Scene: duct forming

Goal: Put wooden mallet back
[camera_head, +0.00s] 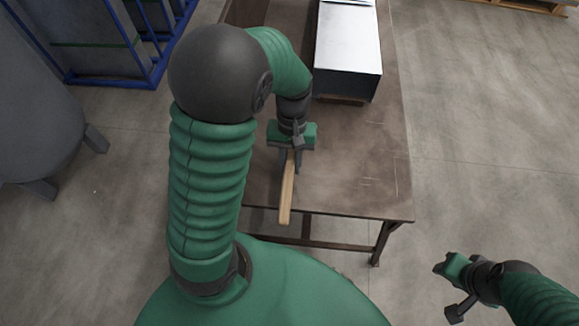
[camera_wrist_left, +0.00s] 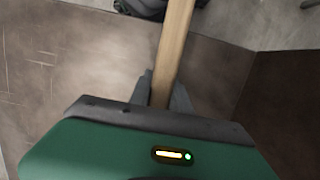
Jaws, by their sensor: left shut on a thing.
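My left gripper (camera_head: 293,165) is shut on the wooden mallet, gripping its pale handle (camera_head: 287,198). The handle points from the fingers toward me, above the near edge of the brown table (camera_head: 360,180). The handle (camera_wrist_left: 174,50) also shows in the left wrist view, between the fingers (camera_wrist_left: 161,90), running up out of the picture. The mallet's head cannot be made out in either view. My right gripper (camera_head: 445,268) is at the lower right, off the table and above the floor; its fingers are too small to read.
A box-shaped sheet-metal piece (camera_head: 347,55) stands on the far part of the table. The tabletop's near right part is bare. Blue-framed racks (camera_head: 110,45) and a grey rounded tank (camera_head: 35,110) stand to the left. Open concrete floor lies to the right.

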